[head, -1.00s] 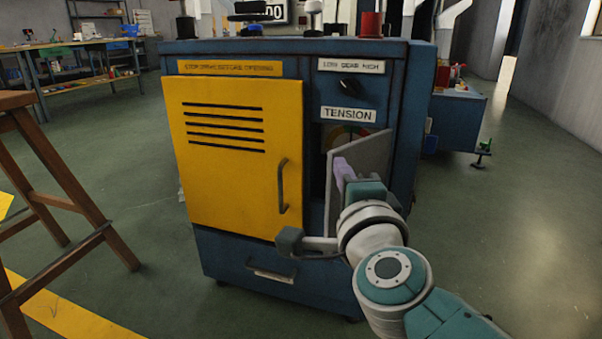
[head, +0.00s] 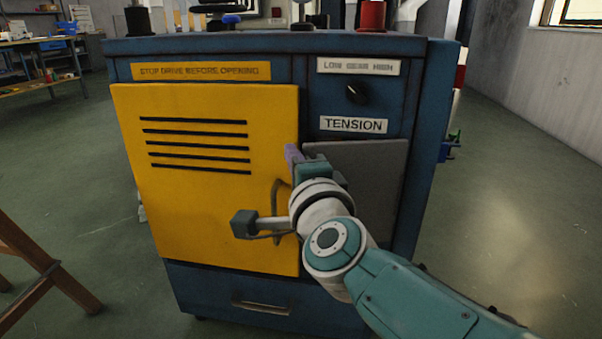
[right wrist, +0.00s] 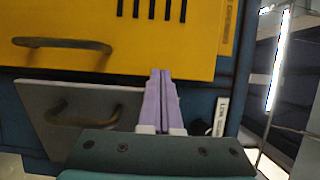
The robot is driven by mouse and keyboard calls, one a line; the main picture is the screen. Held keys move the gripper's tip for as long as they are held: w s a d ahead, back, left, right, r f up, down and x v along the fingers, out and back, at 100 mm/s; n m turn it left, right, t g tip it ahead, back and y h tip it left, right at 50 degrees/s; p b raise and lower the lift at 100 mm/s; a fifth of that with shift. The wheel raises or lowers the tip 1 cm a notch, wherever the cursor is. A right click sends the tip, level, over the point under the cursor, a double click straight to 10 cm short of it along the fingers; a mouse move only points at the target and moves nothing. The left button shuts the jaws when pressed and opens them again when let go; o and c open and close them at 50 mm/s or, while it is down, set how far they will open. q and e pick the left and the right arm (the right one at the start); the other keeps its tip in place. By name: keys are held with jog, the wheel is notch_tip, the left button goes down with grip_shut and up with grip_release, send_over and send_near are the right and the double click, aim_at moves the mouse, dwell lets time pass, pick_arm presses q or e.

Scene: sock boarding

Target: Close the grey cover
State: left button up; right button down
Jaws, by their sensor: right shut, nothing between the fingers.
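The grey cover (head: 375,175) is on the right half of the blue cabinet's front, below the TENSION label. My right gripper (head: 293,154) is in front of the cover's left edge, by the yellow door. Its purple fingers (right wrist: 163,98) are shut together and empty. I cannot tell whether they touch the cover. My left gripper is out of view.
The yellow door (head: 205,200) beside the cover is shut, and its handle (head: 278,200) is partly behind my right wrist. A drawer (head: 262,307) is below. A wooden stool (head: 40,265) stands at the left. The floor at the right is clear.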

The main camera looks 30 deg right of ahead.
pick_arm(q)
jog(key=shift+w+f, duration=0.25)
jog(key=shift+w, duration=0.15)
pick_arm(e)
jog(key=shift+x, duration=0.95)
jog(key=shift+d, duration=0.1)
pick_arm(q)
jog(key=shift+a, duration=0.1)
